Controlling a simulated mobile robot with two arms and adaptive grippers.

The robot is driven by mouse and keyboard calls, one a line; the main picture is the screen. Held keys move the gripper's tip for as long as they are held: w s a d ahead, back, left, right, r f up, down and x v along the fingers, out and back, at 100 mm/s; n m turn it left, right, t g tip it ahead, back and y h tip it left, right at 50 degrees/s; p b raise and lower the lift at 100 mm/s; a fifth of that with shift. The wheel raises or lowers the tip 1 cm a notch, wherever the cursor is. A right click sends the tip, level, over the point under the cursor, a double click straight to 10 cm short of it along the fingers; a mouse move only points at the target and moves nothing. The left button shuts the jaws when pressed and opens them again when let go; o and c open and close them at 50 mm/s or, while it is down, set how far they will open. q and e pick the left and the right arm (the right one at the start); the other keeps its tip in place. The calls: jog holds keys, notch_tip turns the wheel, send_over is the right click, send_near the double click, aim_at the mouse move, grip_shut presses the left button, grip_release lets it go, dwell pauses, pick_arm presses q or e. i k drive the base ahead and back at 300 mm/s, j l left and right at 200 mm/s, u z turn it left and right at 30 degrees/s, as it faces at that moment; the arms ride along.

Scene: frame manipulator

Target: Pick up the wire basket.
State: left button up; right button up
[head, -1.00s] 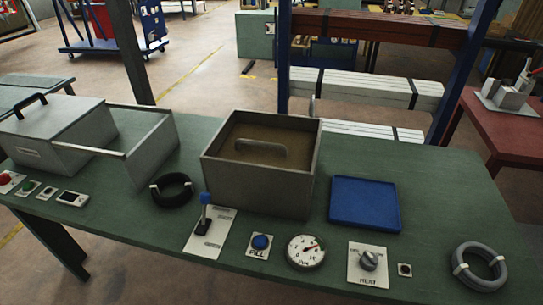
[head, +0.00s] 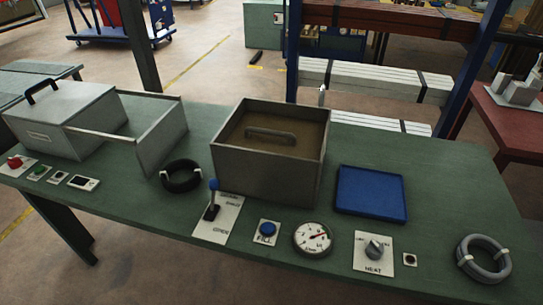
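No whole wire basket can be made out. A grey open-topped box (head: 262,174) stands near the middle of the green table. Inside it is a flat brown surface (head: 292,125), perhaps a liquid, and a grey bar handle (head: 270,135) shows just above it. What the handle belongs to is hidden below. Neither of my grippers is in view.
On the green table (head: 440,180) are a blue tray (head: 371,193), a lidded grey box with an open frame (head: 70,120), black and grey coils, a lever, knobs and a gauge (head: 313,237). A small pale upright thing (head: 322,96) shows behind the box; I cannot tell what.

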aim_at(260, 131)
jog(key=j+z, duration=0.7)
jog(key=j, duration=0.15)
jog(key=j+z, duration=0.35)
jog(key=j, duration=0.1)
